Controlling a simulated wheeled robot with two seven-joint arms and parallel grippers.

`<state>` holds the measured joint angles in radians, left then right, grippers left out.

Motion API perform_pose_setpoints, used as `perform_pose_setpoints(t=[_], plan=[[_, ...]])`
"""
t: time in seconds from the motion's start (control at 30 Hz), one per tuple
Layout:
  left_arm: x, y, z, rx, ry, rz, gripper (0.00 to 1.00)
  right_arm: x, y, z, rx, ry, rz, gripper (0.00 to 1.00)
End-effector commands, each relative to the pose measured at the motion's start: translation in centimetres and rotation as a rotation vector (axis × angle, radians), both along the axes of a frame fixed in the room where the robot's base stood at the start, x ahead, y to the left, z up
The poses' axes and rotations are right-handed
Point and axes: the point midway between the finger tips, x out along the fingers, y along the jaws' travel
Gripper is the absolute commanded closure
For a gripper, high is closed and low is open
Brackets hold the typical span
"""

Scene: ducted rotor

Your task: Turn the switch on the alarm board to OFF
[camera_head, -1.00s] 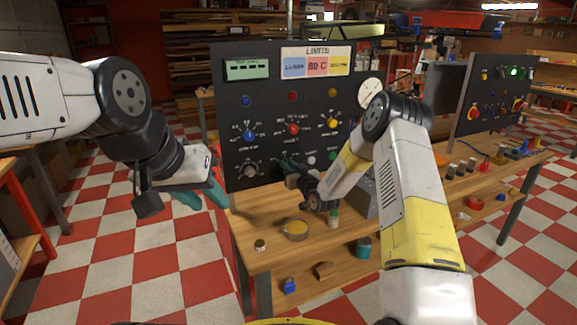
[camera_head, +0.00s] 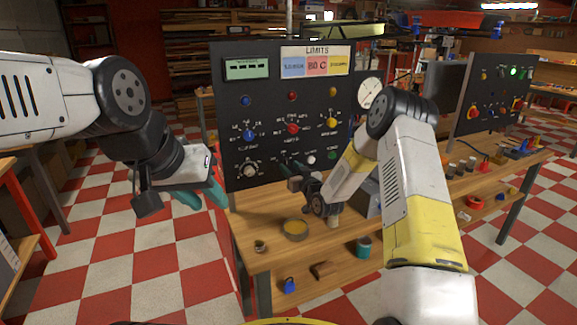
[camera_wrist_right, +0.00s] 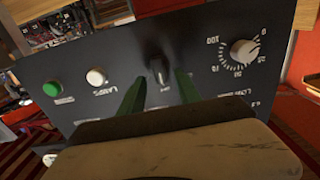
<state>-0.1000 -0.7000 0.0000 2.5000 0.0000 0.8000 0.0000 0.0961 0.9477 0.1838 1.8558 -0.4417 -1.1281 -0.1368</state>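The black alarm board (camera_head: 228,118) stands upright at the back of the wooden bench, with a LIMITS sign, coloured knobs and buttons. In the right wrist view a black switch (camera_wrist_right: 159,68) sits on the board face, between a white button and a pale dial knob. My right gripper (camera_wrist_right: 158,88) is open, its green fingers on either side of the switch with gaps visible; whether the tips touch the board is unclear. My left gripper (camera_head: 205,196) is open and empty, left of the board.
The pale dial knob (camera_head: 249,170) and white button (camera_head: 310,159) are close beside my right gripper. A yellow-filled round dish (camera_head: 295,229) and a small jar (camera_head: 260,246) stand on the bench (camera_head: 250,219). A second panel (camera_head: 489,95) stands at right.

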Motion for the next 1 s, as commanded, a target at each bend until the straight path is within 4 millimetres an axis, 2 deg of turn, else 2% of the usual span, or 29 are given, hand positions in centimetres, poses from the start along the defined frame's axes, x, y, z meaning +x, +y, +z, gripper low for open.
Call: perform_pose_setpoints(t=[0.1,0.3,0.43,0.77,0.87,1.0], plan=[[0.0,0.0,0.0,0.000,0.000,0.000,0.64,-2.0,-1.0,0.0,0.000,0.002,-0.001,0.60],[0.0,0.0,0.0,0.000,0.000,0.000,0.64,-4.5,-2.1,-0.1,0.000,0.002,-0.001,0.60],[0.0,0.0,0.0,0.000,0.000,0.000,0.64,-5.2,-2.4,-0.1,-0.001,0.002,0.000,0.60],[0.0,0.0,0.0,0.000,0.000,0.000,0.64,-5.2,-2.4,0.1,-0.004,0.004,0.000,0.60],[0.0,0.0,0.0,0.000,0.000,0.000,0.64,-5.1,-2.7,1.3,-0.027,0.023,-0.004,0.60],[0.0,0.0,0.0,0.000,0.000,0.000,0.64,-5.6,-3.8,4.8,-0.101,0.100,-0.023,0.60]])
